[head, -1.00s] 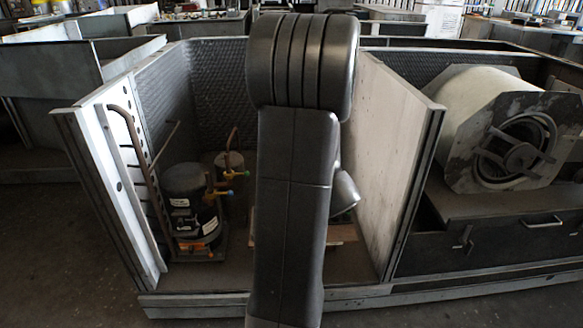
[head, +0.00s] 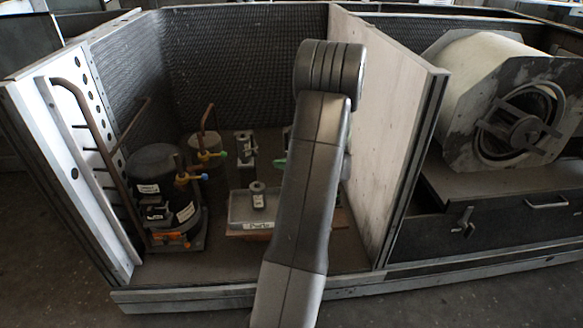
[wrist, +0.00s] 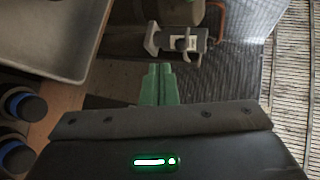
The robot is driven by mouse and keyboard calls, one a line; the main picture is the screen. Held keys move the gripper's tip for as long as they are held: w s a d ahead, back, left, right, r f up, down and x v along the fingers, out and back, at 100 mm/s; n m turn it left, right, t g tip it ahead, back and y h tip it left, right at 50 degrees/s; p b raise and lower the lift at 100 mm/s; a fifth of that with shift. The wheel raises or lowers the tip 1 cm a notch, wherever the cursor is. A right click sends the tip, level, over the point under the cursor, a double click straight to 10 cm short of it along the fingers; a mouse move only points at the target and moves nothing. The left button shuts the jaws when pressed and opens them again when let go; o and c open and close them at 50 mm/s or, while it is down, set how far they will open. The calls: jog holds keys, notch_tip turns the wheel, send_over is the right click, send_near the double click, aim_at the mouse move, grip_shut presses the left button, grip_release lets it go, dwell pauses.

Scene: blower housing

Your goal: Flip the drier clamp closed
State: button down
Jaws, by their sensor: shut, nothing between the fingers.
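The drier clamp (wrist: 152,42) is a pale grey bracket at the top centre of the wrist view, around a dark cylinder with a white label (wrist: 180,42). I cannot tell clearly how its flap stands. What looks like the same fitting (head: 246,148) stands near the back wall in the head view. My gripper (wrist: 157,72) has green fingers, pressed together and empty. They point toward the clamp, with a gap between. In the head view only a bit of green finger (head: 281,163) shows beside my arm, which hides the rest.
A black compressor (head: 158,180) with copper pipes stands at left. A grey tray (head: 236,212) holds another small fitting (head: 258,195). A blower drum (head: 490,75) sits at right. Blue-black round parts (wrist: 22,105) are at the wrist view's left.

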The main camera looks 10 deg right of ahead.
jog(key=w+a+b, duration=0.1)
jog(key=w+a, duration=0.3)
jog(key=shift+w+a, duration=0.15)
jog(key=shift+a, duration=0.2)
jog(key=shift+f, duration=0.15)
jog(key=a+b, duration=0.3)
jog(key=shift+s, duration=0.35)
